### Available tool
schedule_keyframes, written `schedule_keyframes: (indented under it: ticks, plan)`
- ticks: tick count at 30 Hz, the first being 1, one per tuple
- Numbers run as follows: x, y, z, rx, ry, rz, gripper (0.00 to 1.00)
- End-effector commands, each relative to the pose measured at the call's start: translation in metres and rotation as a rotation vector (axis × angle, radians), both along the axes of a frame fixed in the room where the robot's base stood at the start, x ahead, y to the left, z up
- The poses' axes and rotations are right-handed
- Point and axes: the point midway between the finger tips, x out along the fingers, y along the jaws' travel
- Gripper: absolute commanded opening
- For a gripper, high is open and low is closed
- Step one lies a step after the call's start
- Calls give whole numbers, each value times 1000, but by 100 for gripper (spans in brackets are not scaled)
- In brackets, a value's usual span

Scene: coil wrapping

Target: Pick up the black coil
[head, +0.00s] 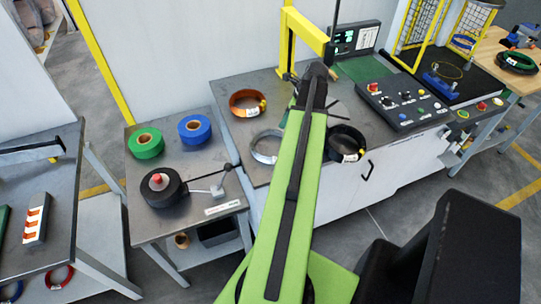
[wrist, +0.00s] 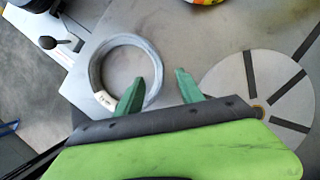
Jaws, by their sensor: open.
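The black coil (head: 334,150) lies flat on the grey workbench near its front edge, just right of my green arm in the head view. It has a white and yellow label and is not in the wrist view. My gripper (wrist: 168,76) is open, with two green fingers and nothing between them. In the wrist view it is over the bench between a grey coil (wrist: 96,70) and a round slotted disc (wrist: 228,75). In the head view my arm hides the fingers. The grey coil also shows in the head view (head: 253,148), left of my arm.
An orange coil (head: 237,104) lies at the bench's back left. A yellow post (head: 285,50) and a control panel (head: 402,100) stand behind and right. A side table (head: 215,175) holds green (head: 146,143), blue (head: 194,129) and black (head: 160,195) tape rolls.

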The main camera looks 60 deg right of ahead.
Motion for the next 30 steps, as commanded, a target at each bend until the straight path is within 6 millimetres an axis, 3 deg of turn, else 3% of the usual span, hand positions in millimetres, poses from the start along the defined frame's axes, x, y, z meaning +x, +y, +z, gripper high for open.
schedule_keyframes:
  ticks: [1, 10, 19, 26, 30]
  plan:
    - [4, 1, -20, 0, 0, 1, 45]
    - [11, 3, -28, 0, 0, 1, 45]
    - [27, 8, -73, 0, 0, 1, 45]
    - [29, 8, -71, 0, 0, 0, 45]
    - [29, 8, -70, 0, 0, -1, 29]
